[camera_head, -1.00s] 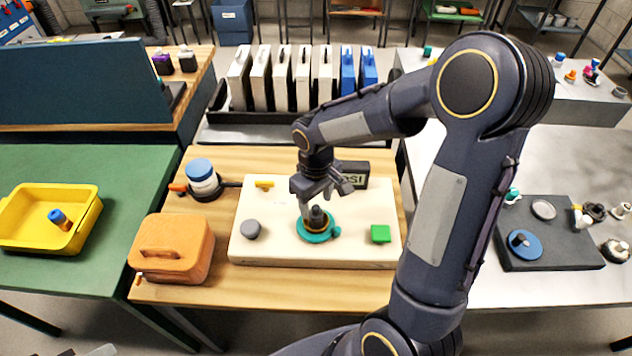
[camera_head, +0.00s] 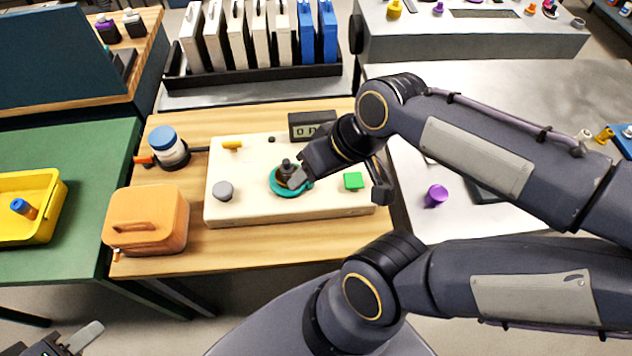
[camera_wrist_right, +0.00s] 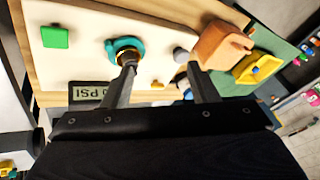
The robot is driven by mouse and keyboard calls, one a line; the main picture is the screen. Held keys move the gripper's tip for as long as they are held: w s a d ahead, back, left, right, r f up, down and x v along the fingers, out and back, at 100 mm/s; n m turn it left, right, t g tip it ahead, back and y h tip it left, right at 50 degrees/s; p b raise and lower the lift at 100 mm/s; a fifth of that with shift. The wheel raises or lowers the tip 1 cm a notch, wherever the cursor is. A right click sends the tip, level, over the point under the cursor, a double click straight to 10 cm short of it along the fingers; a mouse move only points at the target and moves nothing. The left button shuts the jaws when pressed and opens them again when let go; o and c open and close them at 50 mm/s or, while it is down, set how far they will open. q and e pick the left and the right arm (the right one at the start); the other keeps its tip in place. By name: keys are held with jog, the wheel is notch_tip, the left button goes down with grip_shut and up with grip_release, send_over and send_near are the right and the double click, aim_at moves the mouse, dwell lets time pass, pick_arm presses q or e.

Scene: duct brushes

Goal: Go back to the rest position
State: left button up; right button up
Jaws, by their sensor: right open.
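My right gripper (camera_head: 338,188) is open and empty, tilted over the cream board (camera_head: 250,214). One finger overlaps the dark-topped fitting in the teal ring (camera_head: 275,182), and the other is beyond the green square (camera_head: 353,181). In the right wrist view the fingers (camera_wrist_right: 163,75) stand wide apart. One tip overlaps the fitting with the teal ring (camera_wrist_right: 124,45), and contact cannot be told. My left gripper (camera_head: 70,342) shows only partly at the bottom left corner, away from the tables, and its opening is unclear.
An orange case (camera_head: 147,222), a blue-lidded jar (camera_head: 167,147) and a digital display (camera_head: 311,124) surround the board. A yellow bin (camera_head: 45,213) sits on the green table. A purple knob (camera_head: 436,196) stands on the grey table under my right arm.

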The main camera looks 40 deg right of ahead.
jog(key=shift+s+a+f+m+t, duration=0.25)
jog(key=shift+s+a+t, duration=0.1)
jog(key=shift+s, duration=0.25)
jog(key=shift+s+a+f+m+t, duration=0.1)
jog(key=shift+s+a+m+t, duration=0.2)
jog(key=shift+s, duration=0.3)
